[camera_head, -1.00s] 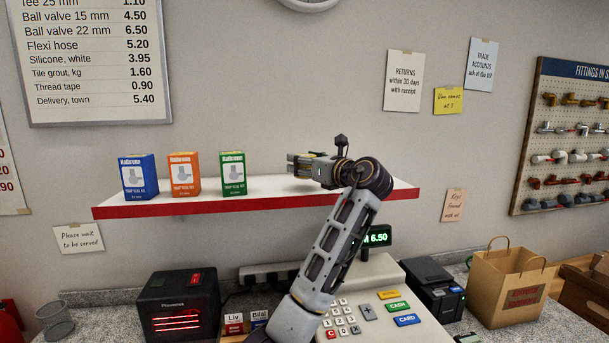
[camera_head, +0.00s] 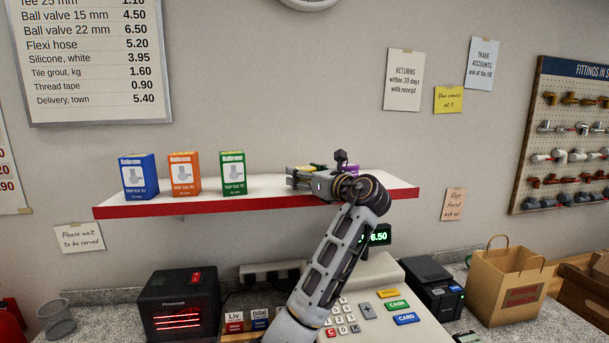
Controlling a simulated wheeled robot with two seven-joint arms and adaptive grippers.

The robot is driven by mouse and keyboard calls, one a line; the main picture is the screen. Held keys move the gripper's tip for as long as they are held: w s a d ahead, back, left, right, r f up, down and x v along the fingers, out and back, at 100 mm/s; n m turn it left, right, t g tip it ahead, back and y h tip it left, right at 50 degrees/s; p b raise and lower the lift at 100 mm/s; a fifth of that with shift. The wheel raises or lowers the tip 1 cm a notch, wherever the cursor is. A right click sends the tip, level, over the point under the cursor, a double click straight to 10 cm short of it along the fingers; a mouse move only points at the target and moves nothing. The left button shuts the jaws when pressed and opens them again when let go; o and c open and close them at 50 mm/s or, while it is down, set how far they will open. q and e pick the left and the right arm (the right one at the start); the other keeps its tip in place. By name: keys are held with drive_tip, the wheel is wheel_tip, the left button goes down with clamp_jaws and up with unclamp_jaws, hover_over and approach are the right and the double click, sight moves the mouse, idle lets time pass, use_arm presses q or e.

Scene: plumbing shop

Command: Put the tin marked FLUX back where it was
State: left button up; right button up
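No tin marked FLUX can be made out in the head view. Whether the fingers are apart or shut on something is unclear from this side. A small purple thing (camera_head: 353,168) shows just behind the gripper's wrist, mostly hidden.
Blue (camera_head: 139,177), orange (camera_head: 185,174) and green (camera_head: 232,173) boxes stand on the shelf's left half, with bare shelf between the green box and my gripper. Below are a till (camera_head: 385,295), a black heater-like box (camera_head: 181,305) and a paper bag (camera_head: 506,285).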

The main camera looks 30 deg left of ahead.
use_arm(q)
drive_tip(key=shift+o, duration=0.5)
drive_tip(key=shift+r, duration=0.1)
drive_tip(key=shift+d, duration=0.15)
drive_tip(key=b+v, duration=0.2)
drive_tip(key=v, duration=0.9)
drive_tip(key=shift+s+d+b, duration=0.25)
drive_tip(key=shift+d+b, duration=0.05)
drive_tip(key=shift+b, duration=0.1)
idle(0.9)
